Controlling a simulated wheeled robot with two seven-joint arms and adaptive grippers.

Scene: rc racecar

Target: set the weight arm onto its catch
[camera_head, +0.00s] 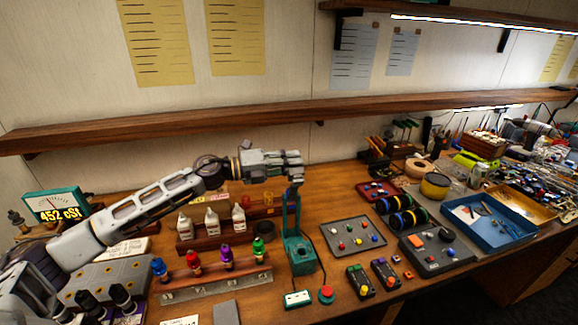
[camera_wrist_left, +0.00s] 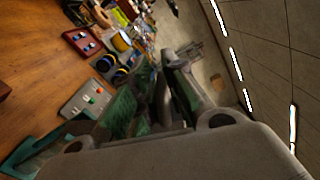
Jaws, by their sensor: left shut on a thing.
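A teal stand (camera_head: 301,252) stands on the bench, with a slim teal and blue upright (camera_head: 291,212) rising from it. My left gripper (camera_head: 296,178) reaches in from the left and is shut at the top of this upright, on what appears to be the weight arm. The gripper covers most of the held part, and the catch cannot be made out. My right gripper is out of view.
A red button (camera_head: 326,294) and a small teal-edged box (camera_head: 297,299) sit in front of the stand. A grey tray (camera_head: 338,244) with coloured knobs lies to its right. Bottles (camera_head: 212,221) and coloured plugs (camera_head: 227,257) stand to the left. A wooden shelf (camera_head: 330,105) runs behind.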

